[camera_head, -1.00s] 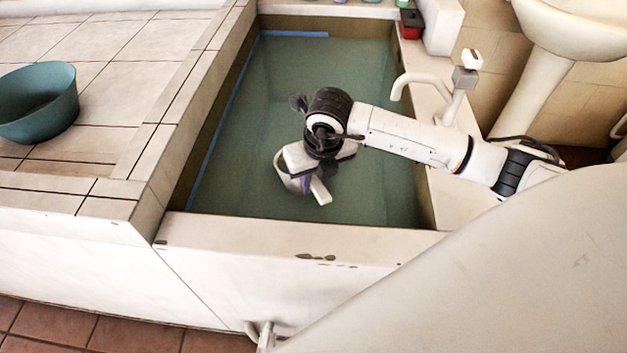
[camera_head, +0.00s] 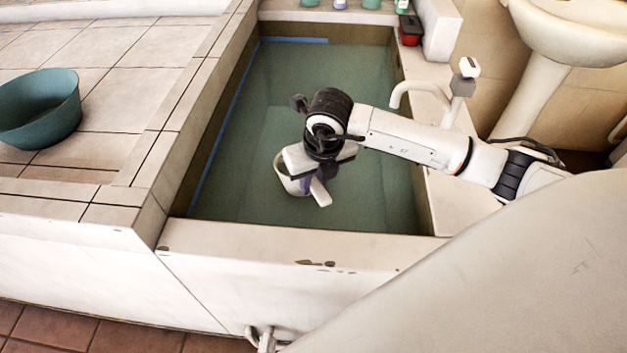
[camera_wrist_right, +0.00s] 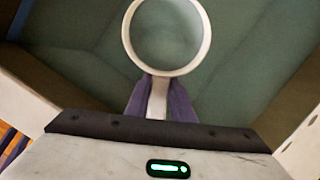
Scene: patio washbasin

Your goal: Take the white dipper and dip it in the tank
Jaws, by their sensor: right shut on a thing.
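The white dipper (camera_head: 289,184) is in my right gripper (camera_head: 306,184), over the tank (camera_head: 340,246) in the head view. In the right wrist view, the purple fingers of the gripper (camera_wrist_right: 158,100) are shut on the dipper's handle, and its round white rim (camera_wrist_right: 207,38) faces the camera. The inside of the dipper looks grey-green. The tank holds green water (camera_head: 345,85). The dipper is low over or at the water; I cannot tell whether its bottom is under the surface. The gripper and wrist hide part of the dipper. My left gripper is not in view.
A teal basin (camera_head: 40,110) stands on the tiled ledge (camera_head: 110,75) at left. A white tap (camera_head: 420,88) is at the tank's right edge, near my right arm. A white washbasin (camera_head: 575,35) is at the upper right.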

